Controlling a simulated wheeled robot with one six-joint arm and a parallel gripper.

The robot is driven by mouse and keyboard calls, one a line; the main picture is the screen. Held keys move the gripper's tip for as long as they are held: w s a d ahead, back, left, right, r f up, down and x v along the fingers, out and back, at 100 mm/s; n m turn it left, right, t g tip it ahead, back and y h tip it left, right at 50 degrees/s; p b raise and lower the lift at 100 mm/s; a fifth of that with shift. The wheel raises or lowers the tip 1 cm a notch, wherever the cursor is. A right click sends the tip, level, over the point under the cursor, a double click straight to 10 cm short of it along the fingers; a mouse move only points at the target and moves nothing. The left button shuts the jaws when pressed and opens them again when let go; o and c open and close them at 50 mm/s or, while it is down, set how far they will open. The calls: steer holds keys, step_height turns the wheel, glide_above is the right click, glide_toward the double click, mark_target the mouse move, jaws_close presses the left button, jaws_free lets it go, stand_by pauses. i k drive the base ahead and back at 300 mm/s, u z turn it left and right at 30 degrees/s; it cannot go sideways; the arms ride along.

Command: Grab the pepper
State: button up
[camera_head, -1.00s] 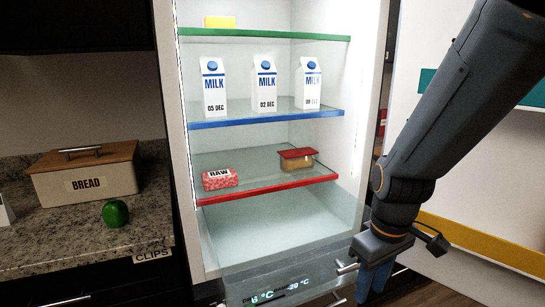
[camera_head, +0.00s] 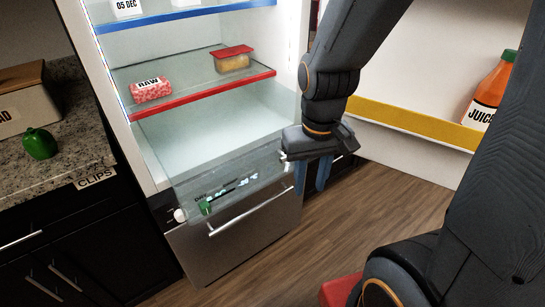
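The green pepper (camera_head: 39,144) sits on the speckled counter at the left, near the counter's front edge and just in front of the bread box. It stands in plain view with nothing touching it. My gripper (camera_head: 312,180) hangs fingers down in front of the fridge's right side, far to the right of the pepper. Its two blue fingers look apart, with nothing seen between them.
The open fridge (camera_head: 215,138) stands between my gripper and the counter, with raw meat (camera_head: 151,89) and a red-lidded container (camera_head: 233,59) on its red-edged shelf. A bread box (camera_head: 22,100) is behind the pepper. A juice bottle (camera_head: 491,92) stands at right.

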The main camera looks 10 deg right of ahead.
mark_target(39, 143)
steer(key=u, duration=1.5)
steer(key=k, duration=0.65)
steer(key=u, duration=0.7)
steer(key=i, duration=1.25)
steer(key=z, duration=0.75)
steer(key=i, duration=0.65)
steer(key=z, duration=0.7)
